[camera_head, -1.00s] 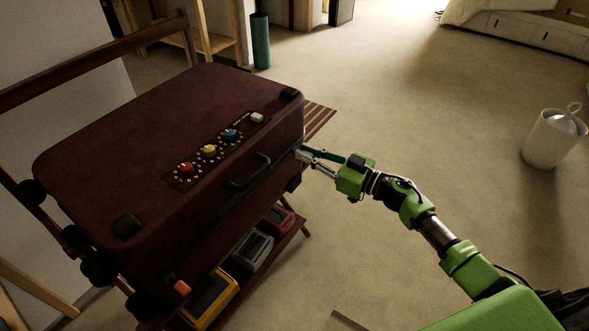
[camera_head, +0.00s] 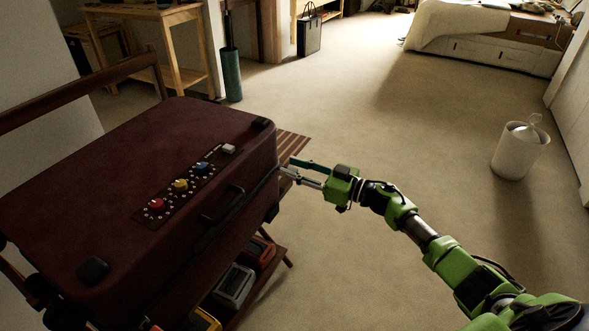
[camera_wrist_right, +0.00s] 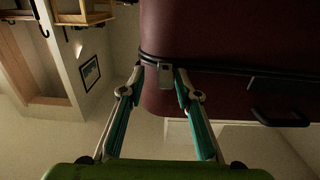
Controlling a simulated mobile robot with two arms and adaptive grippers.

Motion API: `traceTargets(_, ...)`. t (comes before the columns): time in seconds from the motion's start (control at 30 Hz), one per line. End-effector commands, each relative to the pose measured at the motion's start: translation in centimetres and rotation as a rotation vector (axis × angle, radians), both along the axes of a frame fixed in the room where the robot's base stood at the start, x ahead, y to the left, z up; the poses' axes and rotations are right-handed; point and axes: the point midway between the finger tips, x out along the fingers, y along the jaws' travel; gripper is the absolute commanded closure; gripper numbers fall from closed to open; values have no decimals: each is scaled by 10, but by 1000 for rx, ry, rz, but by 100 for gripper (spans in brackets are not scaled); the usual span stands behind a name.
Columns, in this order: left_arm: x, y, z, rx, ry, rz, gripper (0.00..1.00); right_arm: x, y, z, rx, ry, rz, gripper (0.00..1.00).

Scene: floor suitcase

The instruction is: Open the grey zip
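The dark red suitcase (camera_head: 110,150) lies flat on a wooden rack. The grey zip pull (camera_wrist_right: 166,76) sits on the dark zip line near the suitcase's corner in the wrist view. It is too small to make out in the head view. My right gripper (camera_head: 287,168) is at the suitcase's right end. In the wrist view its two fingers (camera_wrist_right: 161,73) stand apart on either side of the zip pull. A gap shows beside the left finger; the right finger is close to the pull. The suitcase lid is shut. My left gripper is out of view.
A panel with coloured knobs (camera_head: 179,186) is on the lid, and a handle (camera_head: 222,204) is on the side. Several coloured boxes sit below, including a grey one (camera_head: 233,287). A white bin (camera_head: 520,153) stands at right. The floor between is clear.

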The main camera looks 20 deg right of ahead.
Motion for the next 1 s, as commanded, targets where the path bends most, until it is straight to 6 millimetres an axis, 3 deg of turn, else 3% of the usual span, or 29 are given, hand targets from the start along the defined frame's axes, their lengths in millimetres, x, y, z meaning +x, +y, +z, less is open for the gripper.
traceTargets(0.23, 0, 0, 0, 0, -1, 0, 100, -14, -9, -2, -2, 2, 2, 69)
traceTargets(0.7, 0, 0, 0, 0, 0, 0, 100, -84, -65, -2, -1, 3, 0, 69)
traceTargets(1.0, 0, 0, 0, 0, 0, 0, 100, -95, -74, 0, 0, 0, 0, 69)
